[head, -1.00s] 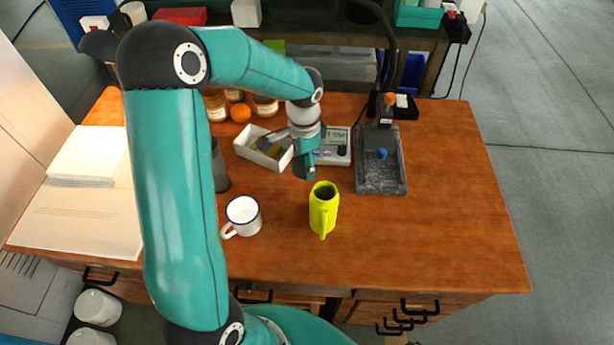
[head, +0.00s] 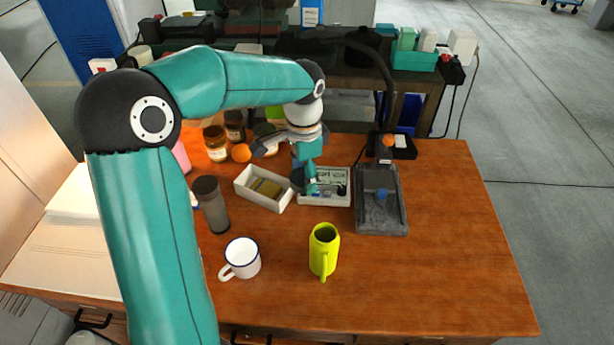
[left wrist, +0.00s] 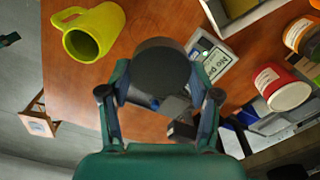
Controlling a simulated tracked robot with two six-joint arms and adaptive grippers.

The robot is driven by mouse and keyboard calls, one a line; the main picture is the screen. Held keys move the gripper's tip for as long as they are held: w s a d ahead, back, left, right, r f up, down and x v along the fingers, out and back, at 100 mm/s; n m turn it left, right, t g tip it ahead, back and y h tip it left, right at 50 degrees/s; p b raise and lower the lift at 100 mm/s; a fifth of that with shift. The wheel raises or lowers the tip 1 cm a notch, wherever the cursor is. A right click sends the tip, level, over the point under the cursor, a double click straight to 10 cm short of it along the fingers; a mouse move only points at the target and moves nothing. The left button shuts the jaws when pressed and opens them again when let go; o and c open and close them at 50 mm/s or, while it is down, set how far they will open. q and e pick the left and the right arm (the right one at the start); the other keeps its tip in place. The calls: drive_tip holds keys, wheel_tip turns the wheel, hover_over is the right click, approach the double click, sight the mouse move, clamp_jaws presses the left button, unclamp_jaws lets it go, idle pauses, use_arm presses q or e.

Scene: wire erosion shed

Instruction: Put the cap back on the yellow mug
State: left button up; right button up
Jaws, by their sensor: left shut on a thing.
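The yellow mug (head: 323,250) stands upright on the wooden table, its top open and its handle toward the front. It also shows in the left wrist view (left wrist: 97,30), with its open mouth in sight. My left gripper (head: 304,183) is behind the mug and slightly to its left in the head view, over the scale. It is shut on a dark round cap (left wrist: 161,66), which sits between its fingers, apart from the mug. In the head view the cap is small and partly hidden by the gripper. My right gripper is not in view.
A white box (head: 247,192), a scale (head: 335,200) and a grey stand (head: 382,215) are behind the mug. A white enamel mug (head: 242,258) and a dark grey tumbler (head: 212,205) stand to its left. The table right of the yellow mug is clear.

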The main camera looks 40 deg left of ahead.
use_arm(q)
drive_tip(key=shift+w+d+f, duration=0.15)
drive_tip(key=shift+d, duration=0.1)
drive_tip(key=w+d+f+n, duration=0.1)
drive_tip(key=d+f, duration=0.3)
drive_tip(key=d, duration=0.5)
drive_tip(key=w+d+f+n, duration=0.2)
drive_tip(key=d+f, duration=0.3)
drive_tip(key=d, duration=0.5)
drive_tip(key=w+d+f+n, duration=0.1)
drive_tip(key=w+d+f, duration=0.2)
drive_tip(key=d, duration=0.7)
drive_tip(key=shift+w+d+f+n, duration=0.1)
drive_tip(key=shift+f+n, duration=0.05)
drive_tip(key=shift+f, duration=0.4)
drive_tip(key=shift+w+d+f+n, duration=0.1)
drive_tip(key=shift+f+n, duration=0.05)
drive_tip(key=shift+f, duration=0.4)
